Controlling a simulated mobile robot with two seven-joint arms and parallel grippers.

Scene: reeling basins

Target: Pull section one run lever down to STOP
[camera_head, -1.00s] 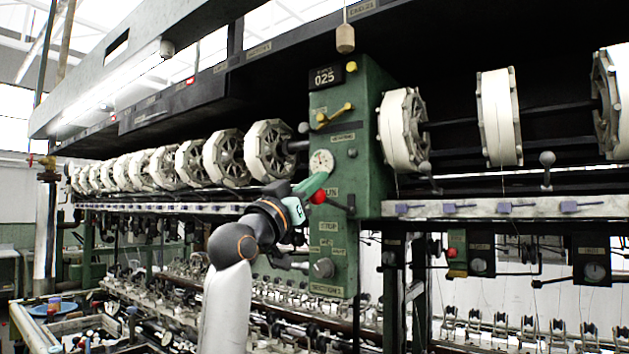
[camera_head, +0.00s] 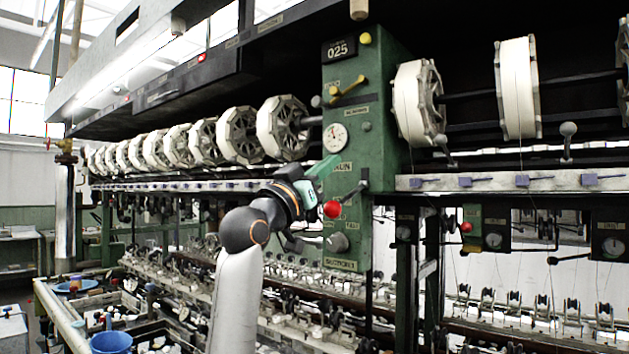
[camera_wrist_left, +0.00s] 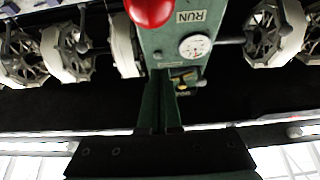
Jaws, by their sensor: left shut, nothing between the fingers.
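The section one run lever has a round red knob (camera_head: 333,209) on a dark arm, in front of the green control panel (camera_head: 375,120). The arm slopes down and left from its pivot, with the knob over the area of the STOP plate, below the RUN plate (camera_head: 343,168). My left gripper (camera_head: 327,165) is shut and empty, at the panel's left side just above the knob. In the left wrist view the knob also shows at the top edge (camera_wrist_left: 150,10), beyond my shut fingers (camera_wrist_left: 160,75). I cannot tell whether they touch. My right gripper is not in view.
A round gauge (camera_head: 335,137) and a yellow-handled lever (camera_head: 348,88) are higher on the panel. A grey knob (camera_head: 338,242) is below the red one. White reels (camera_head: 283,128) line both sides. A blue bucket (camera_head: 111,342) stands at lower left.

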